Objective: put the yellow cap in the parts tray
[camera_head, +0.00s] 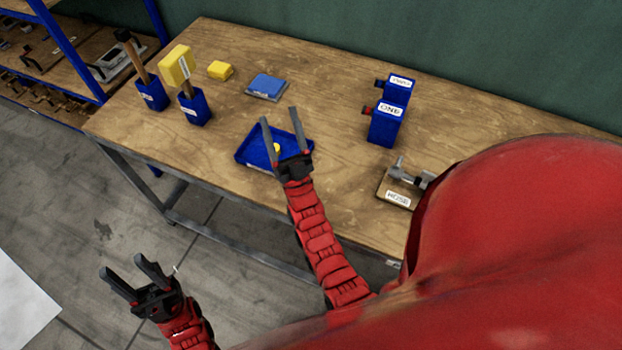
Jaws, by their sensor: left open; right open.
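A shallow blue tray (252,150), which looks like the parts tray, lies on the wooden table. A small round yellow thing (277,147), which looks like the yellow cap, shows inside the tray's outline. My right gripper (279,115) is open over the tray, its fingers pointing to the far side. The yellow cap shows between its fingers, near their base. The gripper hides part of the tray, and I cannot tell the height between them. My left gripper (122,264) is open and empty, over the floor in front of the table.
Two blue holders (196,110) with mallets stand at the table's left. A yellow block (220,70) and a blue pad on a plate (267,85) lie behind the tray. Blue labelled boxes (386,125) and a clamp on a board (398,192) stand to the right.

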